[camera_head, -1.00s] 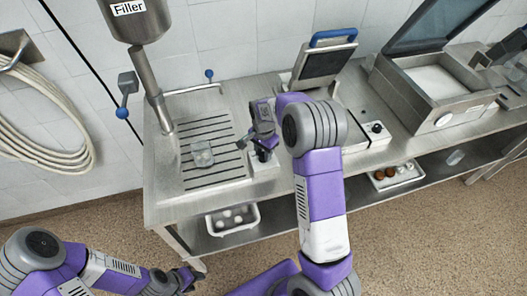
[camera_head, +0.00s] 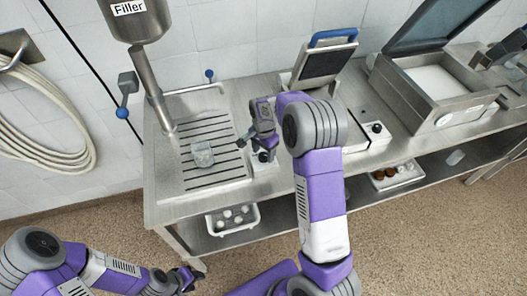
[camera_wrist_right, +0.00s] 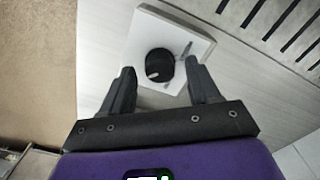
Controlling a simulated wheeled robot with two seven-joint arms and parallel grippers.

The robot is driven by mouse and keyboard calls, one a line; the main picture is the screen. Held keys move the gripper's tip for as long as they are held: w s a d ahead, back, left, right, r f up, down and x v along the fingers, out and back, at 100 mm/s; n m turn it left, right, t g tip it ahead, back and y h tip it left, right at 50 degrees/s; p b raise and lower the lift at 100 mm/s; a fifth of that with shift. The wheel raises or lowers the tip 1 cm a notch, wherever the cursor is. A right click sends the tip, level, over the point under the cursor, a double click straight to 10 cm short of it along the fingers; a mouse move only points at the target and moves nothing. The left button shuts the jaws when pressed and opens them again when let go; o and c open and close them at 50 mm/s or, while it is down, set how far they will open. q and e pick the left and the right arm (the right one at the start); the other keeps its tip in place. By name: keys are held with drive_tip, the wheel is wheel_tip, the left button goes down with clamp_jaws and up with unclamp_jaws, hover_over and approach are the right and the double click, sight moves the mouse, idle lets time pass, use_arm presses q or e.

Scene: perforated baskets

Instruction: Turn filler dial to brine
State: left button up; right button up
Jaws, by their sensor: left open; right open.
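The filler (camera_head: 140,22), a steel cylinder labelled "Filler" on a slanted pipe, stands at the upper left of the head view. A black round dial (camera_wrist_right: 159,64) with a pale pointer mark sits on a white square plate (camera_wrist_right: 145,32) in the right wrist view. In the head view the dial (camera_head: 264,157) shows at the counter's front edge, partly hidden by my right gripper (camera_head: 255,141). My right gripper is open, its two fingers either side of the dial in the wrist view; contact cannot be told. My left gripper (camera_head: 193,277) is open and empty, low at the left.
A clear container (camera_head: 202,154) stands on the slotted drain grate (camera_head: 215,125) left of the dial. A second black knob (camera_head: 376,128) and a blue-handled press (camera_head: 325,62) are to the right. A white basket (camera_head: 232,220) with round items sits on the lower shelf.

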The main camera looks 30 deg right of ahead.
sight(264, 155)
wheel_tip(264, 155, up, 7)
drive_tip(key=shift+r+p, duration=0.1)
drive_tip(key=shift+p, duration=0.25)
idle(0.4)
